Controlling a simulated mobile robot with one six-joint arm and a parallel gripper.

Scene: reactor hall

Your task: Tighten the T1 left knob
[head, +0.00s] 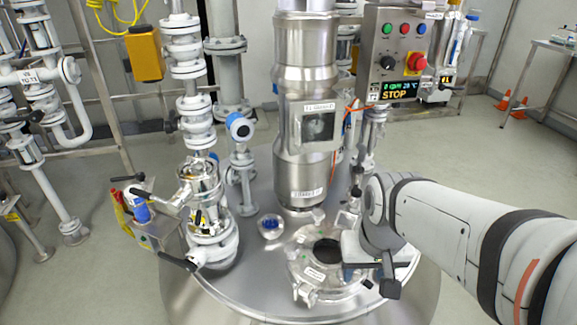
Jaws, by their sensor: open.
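The steel reactor vessel (232,282) stands in front of me in the head view. On its top is a round hatch (297,268) with a dark central opening or window. Clamp-like metal knobs sit around the hatch rim, one at the front left (306,293) and one at the back (318,215). I cannot read which one is labelled the T1 left knob. My gripper (384,278) is dark and open, over the right side of the hatch, apart from the front-left knob. My wrist hides part of the hatch's right edge.
A tall steel column (300,170) rises behind the hatch. A control box (398,50) with buttons and a STOP display hangs at the upper right. White pipes and valves (190,80) crowd the left. Two orange cones (520,107) stand on the open floor at right.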

